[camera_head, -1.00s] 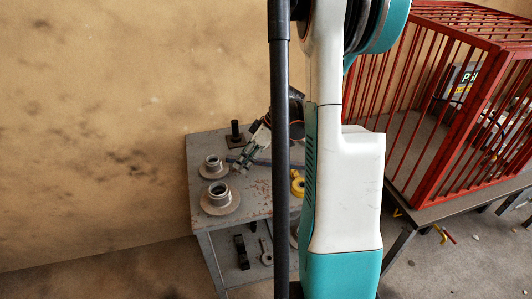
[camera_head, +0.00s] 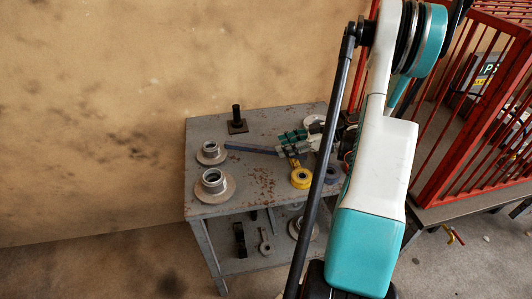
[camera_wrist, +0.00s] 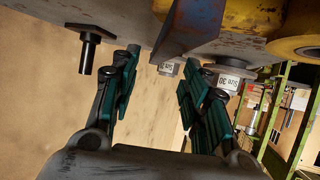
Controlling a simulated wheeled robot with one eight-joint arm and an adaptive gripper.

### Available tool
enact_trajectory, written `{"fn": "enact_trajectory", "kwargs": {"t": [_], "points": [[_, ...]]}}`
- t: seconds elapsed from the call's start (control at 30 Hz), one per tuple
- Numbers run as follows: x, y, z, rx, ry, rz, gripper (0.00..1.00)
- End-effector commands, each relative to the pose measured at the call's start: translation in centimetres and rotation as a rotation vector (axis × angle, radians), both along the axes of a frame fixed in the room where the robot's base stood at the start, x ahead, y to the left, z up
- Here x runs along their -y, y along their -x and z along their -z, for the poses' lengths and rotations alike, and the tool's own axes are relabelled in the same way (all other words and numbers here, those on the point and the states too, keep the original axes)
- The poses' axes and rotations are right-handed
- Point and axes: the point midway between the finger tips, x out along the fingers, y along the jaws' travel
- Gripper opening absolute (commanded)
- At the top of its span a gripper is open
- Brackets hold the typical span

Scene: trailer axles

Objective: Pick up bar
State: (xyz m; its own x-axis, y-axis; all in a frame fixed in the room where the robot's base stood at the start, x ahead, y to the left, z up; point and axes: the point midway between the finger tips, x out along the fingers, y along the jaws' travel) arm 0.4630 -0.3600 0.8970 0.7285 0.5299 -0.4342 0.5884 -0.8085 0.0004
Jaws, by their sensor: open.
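The bar (camera_head: 250,149) is a long blue-grey piece lying flat on the grey metal table, and its right end runs up to my gripper's fingers in the head view. In the wrist view, the bar (camera_wrist: 190,25) shows at the top, blue with rusty patches, beyond the fingertips. My gripper (camera_head: 289,145) is at the bar's right end, with its green fingers apart. In the wrist view, my gripper (camera_wrist: 158,75) is open with nothing between its fingers. I cannot tell whether a finger touches the bar.
The table (camera_head: 225,202) also holds two flanged hubs (camera_head: 214,185), a black post on a plate (camera_head: 237,122) and a yellow ring (camera_head: 301,178). Parts lie on its lower shelf. A red cage (camera_head: 480,110) stands to the right. A wall is behind the table.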

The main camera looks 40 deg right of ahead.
Motion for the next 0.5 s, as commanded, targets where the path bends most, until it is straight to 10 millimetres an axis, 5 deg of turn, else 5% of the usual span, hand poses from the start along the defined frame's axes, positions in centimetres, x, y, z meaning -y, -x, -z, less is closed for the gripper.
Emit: {"fn": "enact_trajectory", "kwargs": {"t": [0.5], "points": [[-2.7,-3.5,2.1,-0.001,0.0,-0.002,0.42]]}}
